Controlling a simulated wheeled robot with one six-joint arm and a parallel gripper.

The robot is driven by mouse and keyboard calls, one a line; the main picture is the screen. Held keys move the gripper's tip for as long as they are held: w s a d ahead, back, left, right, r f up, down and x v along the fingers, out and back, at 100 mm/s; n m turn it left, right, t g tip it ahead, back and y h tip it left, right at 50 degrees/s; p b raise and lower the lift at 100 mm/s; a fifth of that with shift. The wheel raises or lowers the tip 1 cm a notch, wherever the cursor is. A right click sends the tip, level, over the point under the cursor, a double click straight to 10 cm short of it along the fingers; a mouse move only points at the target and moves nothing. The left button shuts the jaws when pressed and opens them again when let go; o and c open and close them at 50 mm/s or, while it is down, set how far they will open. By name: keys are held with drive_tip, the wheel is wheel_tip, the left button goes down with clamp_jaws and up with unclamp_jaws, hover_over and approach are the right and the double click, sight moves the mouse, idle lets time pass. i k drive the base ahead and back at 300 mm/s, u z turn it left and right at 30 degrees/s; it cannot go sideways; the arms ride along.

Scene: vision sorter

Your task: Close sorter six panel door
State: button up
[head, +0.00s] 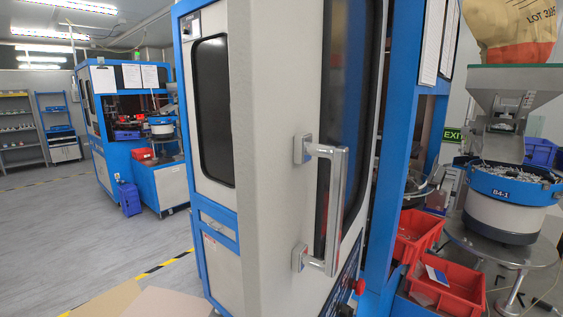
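The sorter cabinet in front of me has a blue frame (378,225) and fills the middle of the head view. Its pale grey door panel (272,120) is close to me, with a tall dark window (352,75) at its right. A vertical metal handle (336,205) is fixed to the panel by two square mounts. Nothing is touching the handle. I cannot tell from this angle how far the panel stands from its frame. A narrower side panel with a dark rounded window (212,110) is at the left. My gripper is not in view.
At right, red bins (416,235) and a bowl feeder (500,215) under a hopper (505,90) stand close to the cabinet. Another blue machine (125,150) stands farther back left. Grey floor (80,235) with a yellow-black stripe is open at left.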

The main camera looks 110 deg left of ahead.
sight(305, 76)
drive_tip(key=u, duration=3.35)
drive_tip(key=k, duration=1.25)
drive_tip(key=u, duration=0.65)
drive_tip(key=i, duration=1.4)
drive_tip(key=z, duration=0.65)
